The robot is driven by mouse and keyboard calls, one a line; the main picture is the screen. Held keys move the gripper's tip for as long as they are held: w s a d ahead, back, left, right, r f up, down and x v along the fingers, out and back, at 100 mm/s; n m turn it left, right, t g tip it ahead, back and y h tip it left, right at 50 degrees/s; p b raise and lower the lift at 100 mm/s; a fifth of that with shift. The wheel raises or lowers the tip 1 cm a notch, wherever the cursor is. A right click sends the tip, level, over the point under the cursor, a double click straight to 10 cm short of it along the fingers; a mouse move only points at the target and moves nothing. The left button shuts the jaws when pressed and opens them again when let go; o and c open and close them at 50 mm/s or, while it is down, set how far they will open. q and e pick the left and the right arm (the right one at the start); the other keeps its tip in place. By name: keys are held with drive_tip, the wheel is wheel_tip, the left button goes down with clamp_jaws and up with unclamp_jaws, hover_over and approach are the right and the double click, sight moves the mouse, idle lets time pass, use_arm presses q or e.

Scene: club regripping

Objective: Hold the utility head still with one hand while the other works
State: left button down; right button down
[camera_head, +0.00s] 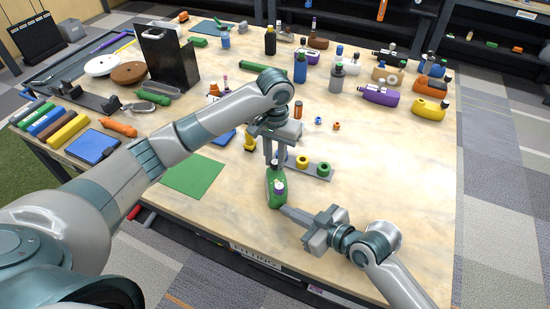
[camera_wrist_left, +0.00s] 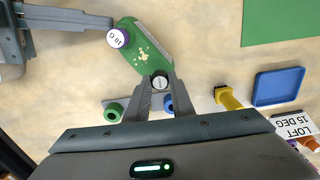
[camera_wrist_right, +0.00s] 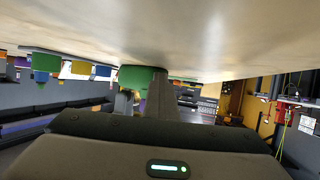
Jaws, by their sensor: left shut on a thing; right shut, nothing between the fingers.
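The green utility head (camera_head: 274,188) is near the table's front edge, beneath my left gripper (camera_head: 271,160). My left gripper is shut on the head at its round grey-topped end, seen in the left wrist view (camera_wrist_left: 160,82). A purple-rimmed white weight marked "10 G" (camera_wrist_left: 118,38) sits at the head's other end. My right gripper (camera_head: 284,210) is shut and empty, its tips close beside the weight end. I cannot tell whether they touch it. In the right wrist view the green head (camera_wrist_right: 138,74) is just beyond the fingertips and partly hidden by them.
A grey strip with coloured rings (camera_head: 318,178) lies just behind the head. A green mat (camera_head: 193,174) is to the left, and a blue tray (camera_wrist_left: 278,86) shows in the left wrist view. Bottles and other heads stand at the back. The table's right front is clear.

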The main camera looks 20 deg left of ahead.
sight(275, 162)
use_arm(q)
drive_tip(key=c, duration=1.5)
unclamp_jaws()
drive_tip(key=shift+r, duration=0.1)
wheel_tip(275, 162, up, 12)
drive_tip(key=shift+f, duration=0.1)
